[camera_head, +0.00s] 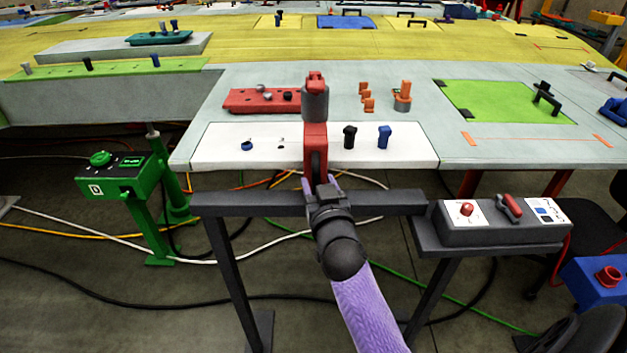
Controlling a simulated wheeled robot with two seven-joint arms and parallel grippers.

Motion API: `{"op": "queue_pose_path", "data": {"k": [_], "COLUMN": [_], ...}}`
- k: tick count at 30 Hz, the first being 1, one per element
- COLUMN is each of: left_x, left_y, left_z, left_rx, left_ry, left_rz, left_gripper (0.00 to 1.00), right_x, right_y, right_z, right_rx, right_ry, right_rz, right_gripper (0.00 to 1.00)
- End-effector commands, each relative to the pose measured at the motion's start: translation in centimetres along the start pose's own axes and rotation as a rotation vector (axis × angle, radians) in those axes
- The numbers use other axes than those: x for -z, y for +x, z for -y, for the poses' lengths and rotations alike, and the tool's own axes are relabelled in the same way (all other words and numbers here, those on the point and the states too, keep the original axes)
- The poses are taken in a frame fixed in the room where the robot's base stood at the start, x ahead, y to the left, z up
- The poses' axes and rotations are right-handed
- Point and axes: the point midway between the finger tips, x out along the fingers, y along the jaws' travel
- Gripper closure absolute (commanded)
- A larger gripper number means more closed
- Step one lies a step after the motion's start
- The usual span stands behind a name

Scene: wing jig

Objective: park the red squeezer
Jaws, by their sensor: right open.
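The red squeezer (315,138) stands upright in the middle of the view, with a red top and a grey cylinder above its red lower body. It overlaps the front edge of the white panel (220,158) in the picture; I cannot tell what it rests on. My right gripper (318,181) is open at the squeezer's lower end, with its fingers close to the red body. Whether they touch it is unclear. The gripper hides the squeezer's bottom. My left gripper is not in view.
A dark stand (265,204) runs in front of the panel, with a grey control box (485,222) at its right. A black peg (349,137) and a blue peg (384,137) stand right of the squeezer. A red block (245,101) and orange parts (402,97) lie behind.

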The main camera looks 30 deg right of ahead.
Motion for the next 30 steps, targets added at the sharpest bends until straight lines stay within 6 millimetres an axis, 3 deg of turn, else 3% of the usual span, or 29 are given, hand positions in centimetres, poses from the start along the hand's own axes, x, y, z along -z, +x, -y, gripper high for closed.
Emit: {"op": "queue_pose_path", "data": {"k": [6, 14, 22, 30], "left_x": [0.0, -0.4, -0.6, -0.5], "left_y": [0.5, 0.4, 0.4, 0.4], "left_z": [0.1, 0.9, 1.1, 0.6], "left_rx": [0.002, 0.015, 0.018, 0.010], "left_ry": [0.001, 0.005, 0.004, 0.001], "left_rz": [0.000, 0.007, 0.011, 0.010], "left_gripper": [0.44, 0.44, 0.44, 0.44], "right_x": [-0.1, -0.1, -0.1, -0.1], "right_y": [2.4, 2.6, 2.6, 2.6], "right_z": [0.0, 0.0, 0.0, 0.0], "right_rx": [0.001, 0.001, 0.001, 0.001], "right_ry": [-0.001, -0.001, -0.001, -0.001], "right_rz": [0.001, 0.002, 0.002, 0.003], "right_gripper": [0.44, 0.44, 0.99, 1.00]}}
